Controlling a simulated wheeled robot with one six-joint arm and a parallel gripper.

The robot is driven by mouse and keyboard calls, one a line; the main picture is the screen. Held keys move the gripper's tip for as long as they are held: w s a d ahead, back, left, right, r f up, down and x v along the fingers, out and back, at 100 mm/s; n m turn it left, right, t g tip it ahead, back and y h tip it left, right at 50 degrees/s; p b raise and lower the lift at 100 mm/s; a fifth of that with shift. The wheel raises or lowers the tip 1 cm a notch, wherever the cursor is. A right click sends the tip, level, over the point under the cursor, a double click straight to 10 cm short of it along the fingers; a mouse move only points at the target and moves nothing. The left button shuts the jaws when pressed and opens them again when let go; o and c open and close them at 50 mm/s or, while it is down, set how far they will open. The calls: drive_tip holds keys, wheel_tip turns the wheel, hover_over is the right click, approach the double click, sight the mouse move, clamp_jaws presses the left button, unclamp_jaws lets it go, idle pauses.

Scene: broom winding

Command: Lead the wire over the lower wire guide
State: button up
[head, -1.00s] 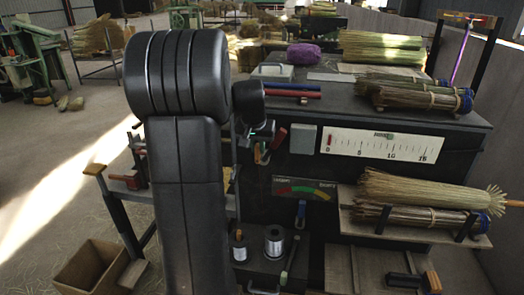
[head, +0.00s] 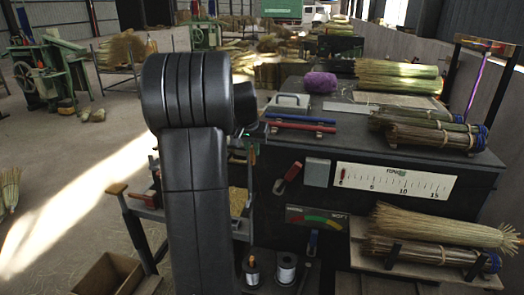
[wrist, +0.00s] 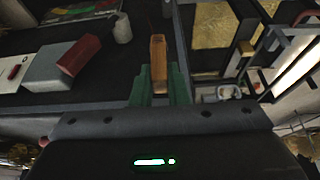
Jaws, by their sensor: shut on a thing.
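My gripper (wrist: 160,88) has green fingers, shut on a small orange-brown wooden piece (wrist: 158,58) in the wrist view. Whether a wire runs from this piece is too faint to tell. Two wire spools, one silver (head: 286,268) and one with an orange top (head: 252,272), stand low on the bench front. A short pale cylinder (wrist: 122,28) sticks out of the dark panel, left of and beyond the held piece. I cannot tell whether it is the lower wire guide.
On the dark panel are a red lever (head: 293,172), a grey box (head: 317,172), a white scale (head: 396,182) and a coloured gauge (head: 316,219). Broom bundles (head: 440,228) lie on a shelf at right. A cardboard box (head: 108,274) stands on the floor at left.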

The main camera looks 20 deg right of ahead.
drive_tip(key=w+a+p, duration=0.1)
drive_tip(key=w+a, duration=0.5)
wheel_tip(320, 180, down, 22)
drive_tip(key=b, duration=1.4)
drive_tip(key=shift+d+r+b, duration=0.15)
drive_tip(key=shift+d+b, duration=0.15)
drive_tip(key=shift+b, duration=0.05)
drive_tip(key=shift+s, duration=0.1)
